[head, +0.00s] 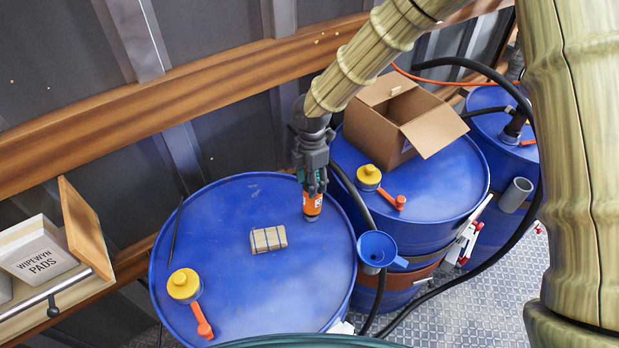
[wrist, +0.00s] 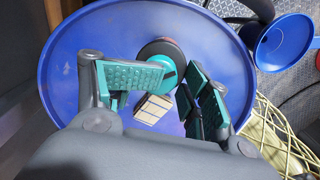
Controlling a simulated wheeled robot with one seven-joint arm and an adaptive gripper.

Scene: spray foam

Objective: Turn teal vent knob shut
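The teal knob (wrist: 168,74) shows in the wrist view as a rounded teal part on a dark, red-edged round body (wrist: 160,52) on the blue drum top. In the head view an orange cylinder with a pale label (head: 312,204) stands there, just below my gripper (head: 314,188). The knob is largely hidden in the head view. My gripper (wrist: 176,88) points down with its two teal-padded fingers apart. The knob lies at the gap beyond the pads. I cannot tell whether the fingers touch it, nor how far it is turned.
A small tan banded block (head: 268,239) lies on the near drum (head: 240,290), left of the cylinder. A yellow cap (head: 184,285) with an orange lever sits nearer. A blue funnel (head: 376,250) is at right. An open carton (head: 400,120) stands on the drum behind.

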